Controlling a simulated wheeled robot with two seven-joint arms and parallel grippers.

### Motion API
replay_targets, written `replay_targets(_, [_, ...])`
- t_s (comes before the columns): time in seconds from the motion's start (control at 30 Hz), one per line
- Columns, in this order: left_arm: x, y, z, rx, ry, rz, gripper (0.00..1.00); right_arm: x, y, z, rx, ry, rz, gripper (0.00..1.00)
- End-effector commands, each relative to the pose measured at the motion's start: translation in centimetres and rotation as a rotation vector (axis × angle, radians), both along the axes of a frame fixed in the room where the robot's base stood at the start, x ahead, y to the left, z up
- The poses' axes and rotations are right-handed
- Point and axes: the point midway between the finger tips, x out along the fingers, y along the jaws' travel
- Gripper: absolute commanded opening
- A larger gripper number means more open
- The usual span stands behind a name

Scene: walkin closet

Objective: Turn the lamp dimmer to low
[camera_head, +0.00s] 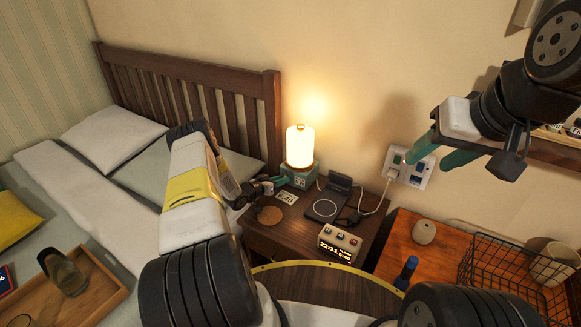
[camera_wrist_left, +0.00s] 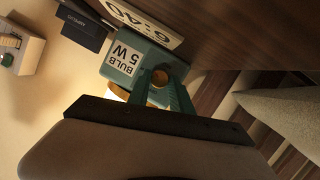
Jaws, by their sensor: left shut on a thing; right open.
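The lamp (camera_head: 300,147) glows warm white on a teal base (camera_head: 299,179) at the back of the nightstand. In the left wrist view the base (camera_wrist_left: 150,54) carries a white label reading "BULB 5 W", with a small round brass-coloured dimmer knob (camera_wrist_left: 160,74) on the same face. My left gripper (camera_head: 279,181) reaches the front of the base, and its teal fingers (camera_wrist_left: 161,80) are shut on the knob, partly hiding it. The knob's setting cannot be read. My right gripper (camera_head: 434,155) is open and empty, in front of the wall socket.
The nightstand (camera_head: 262,239) holds a "6:40" card (camera_head: 287,197), a round coaster (camera_head: 270,215), a charging pad (camera_head: 325,208) and a digital clock (camera_head: 339,244). A cable runs to the socket (camera_head: 408,167). The bed is left; a wire basket (camera_head: 500,265) stands right.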

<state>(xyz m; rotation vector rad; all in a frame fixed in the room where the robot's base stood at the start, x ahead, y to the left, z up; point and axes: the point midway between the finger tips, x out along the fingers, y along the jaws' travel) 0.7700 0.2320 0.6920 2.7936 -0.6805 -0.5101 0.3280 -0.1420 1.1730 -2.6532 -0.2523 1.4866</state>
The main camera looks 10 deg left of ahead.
Motion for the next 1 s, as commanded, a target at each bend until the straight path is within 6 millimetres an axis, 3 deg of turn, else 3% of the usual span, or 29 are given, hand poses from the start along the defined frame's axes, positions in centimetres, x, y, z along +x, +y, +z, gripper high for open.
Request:
replay_targets(0.5, [0.04, 0.21, -0.31, -0.365, 0.132, 0.001, 0.00, 0.00, 0.00, 0.00, 0.000, 0.000, 0.000, 0.47])
replay_targets(1.0, [0.09, 0.24, -0.29, -0.462, 0.167, 0.002, 0.00, 0.00, 0.00, 0.00, 0.000, 0.000, 0.000, 0.47])
